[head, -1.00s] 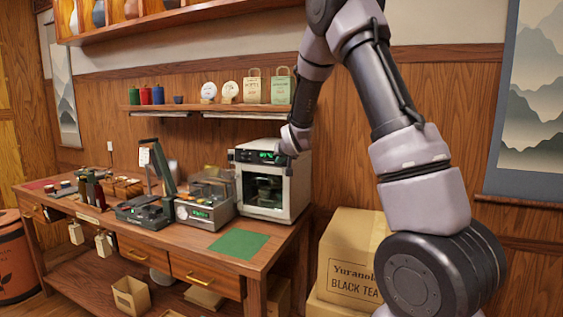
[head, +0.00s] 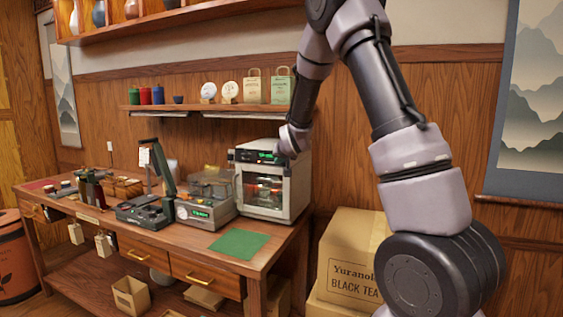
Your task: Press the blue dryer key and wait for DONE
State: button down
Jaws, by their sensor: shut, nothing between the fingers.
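The dryer (head: 298,190) is a white box with a dark control strip and a glass front door, at the right end of the wooden table. Its door is shut and its inside glows orange-red around something small that I cannot make out. Its green display (head: 265,157) is lit, but too small to read. My gripper (head: 280,154) is at the right end of the control strip, close to the panel. Its fingertips are small and dark here, and I cannot tell whether they touch. I do not see the blue key; my gripper may hide it.
A second machine (head: 212,213) with a clear lid and a green display stands left of the dryer, then a black lever press (head: 150,209). A green mat (head: 238,243) lies clear in front. A wall shelf (head: 200,108) with bags and tins hangs above. Cardboard boxes (head: 345,268) stand right.

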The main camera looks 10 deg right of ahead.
jog(key=shift+s, duration=0.1)
jog(key=shift+s+a, duration=0.75)
jog(key=shift+s, duration=0.25)
jog(key=shift+s+a, duration=0.75)
jog(key=shift+s, duration=0.25)
jog(key=s+d+r+m+g+y, duration=0.1)
jog(key=s+d+r+g, duration=0.15)
jog(key=s+r, duration=0.5)
jog(key=s+d+r+g, duration=0.1)
jog(key=s+d+r, duration=0.25)
jog(key=s, duration=0.65)
jog(key=s+r+g, duration=0.2)
jog(key=s+r, duration=0.1)
jog(key=s, duration=1.7)
jog(key=shift+s+d+m+y, duration=0.2)
jog(key=shift+s+m+y, duration=0.1)
jog(key=shift+s+m, duration=0.1)
jog(key=shift+w, duration=0.1)
dwell(1.7)
